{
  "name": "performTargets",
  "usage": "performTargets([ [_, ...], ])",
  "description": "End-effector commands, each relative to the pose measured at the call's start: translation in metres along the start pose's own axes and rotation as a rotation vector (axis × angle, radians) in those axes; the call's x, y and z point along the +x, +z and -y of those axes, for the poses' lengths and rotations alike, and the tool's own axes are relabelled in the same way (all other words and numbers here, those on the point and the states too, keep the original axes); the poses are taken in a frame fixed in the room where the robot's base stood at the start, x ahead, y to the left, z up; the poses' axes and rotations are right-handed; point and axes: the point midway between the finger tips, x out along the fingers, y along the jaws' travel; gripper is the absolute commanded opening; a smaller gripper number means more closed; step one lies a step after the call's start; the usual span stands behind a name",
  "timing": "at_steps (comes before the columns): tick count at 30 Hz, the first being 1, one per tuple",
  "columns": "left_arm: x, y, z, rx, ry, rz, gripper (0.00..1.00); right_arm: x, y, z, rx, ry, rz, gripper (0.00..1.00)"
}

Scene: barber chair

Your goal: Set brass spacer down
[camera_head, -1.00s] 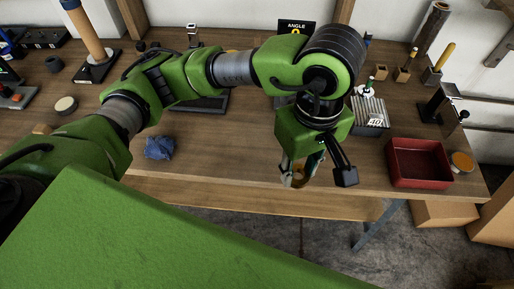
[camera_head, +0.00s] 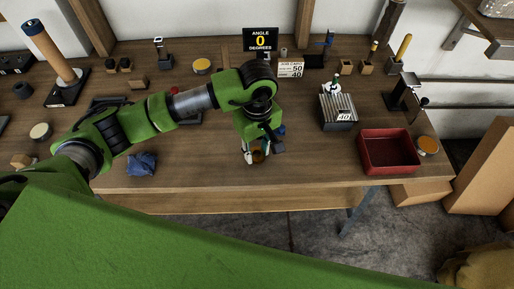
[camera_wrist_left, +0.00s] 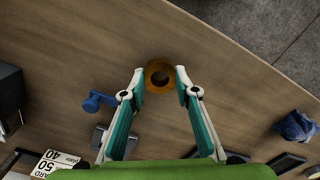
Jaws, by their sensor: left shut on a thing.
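My left gripper (camera_head: 253,158) is over the wooden bench near its front edge, pointing down. It is shut on the brass spacer (camera_head: 260,156), a small amber-gold ring. In the left wrist view the spacer (camera_wrist_left: 158,87) sits between the two fingertips (camera_wrist_left: 160,74), its round hole facing the camera, with bench wood behind it. I cannot tell whether the spacer touches the bench top. My right gripper is not in view.
A red tray (camera_head: 372,167) and an orange-topped round tin (camera_head: 427,145) are to the right. A grey ribbed block (camera_head: 338,108) stands behind. A crumpled blue cloth (camera_head: 142,164) lies left. The bench between the gripper and tray is clear.

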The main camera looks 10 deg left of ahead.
Motion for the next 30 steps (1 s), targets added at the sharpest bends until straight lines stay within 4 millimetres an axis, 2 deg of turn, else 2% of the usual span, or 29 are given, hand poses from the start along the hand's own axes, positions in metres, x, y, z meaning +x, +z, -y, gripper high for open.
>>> performTargets([
  [2,0.0046,0.0003,-0.0003,-0.002,0.0,0.001,0.07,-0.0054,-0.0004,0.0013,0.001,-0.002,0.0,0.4],
  [14,0.0118,-0.0004,-0.0009,-0.001,0.003,-0.001,0.07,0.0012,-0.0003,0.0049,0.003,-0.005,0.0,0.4],
  [15,0.0116,-0.0004,-0.0008,-0.001,0.002,-0.001,0.31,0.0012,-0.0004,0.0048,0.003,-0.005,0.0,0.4],
  [17,0.0104,-0.0003,-0.0008,-0.001,0.002,-0.001,0.45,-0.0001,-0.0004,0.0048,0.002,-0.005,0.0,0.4],
  [26,0.0102,-0.0003,-0.0006,-0.001,0.002,-0.001,0.45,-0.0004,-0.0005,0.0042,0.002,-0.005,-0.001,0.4],
  [30,0.0047,-0.0001,-0.0006,-0.002,0.002,0.0,0.45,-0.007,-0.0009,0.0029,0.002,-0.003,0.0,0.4],
])
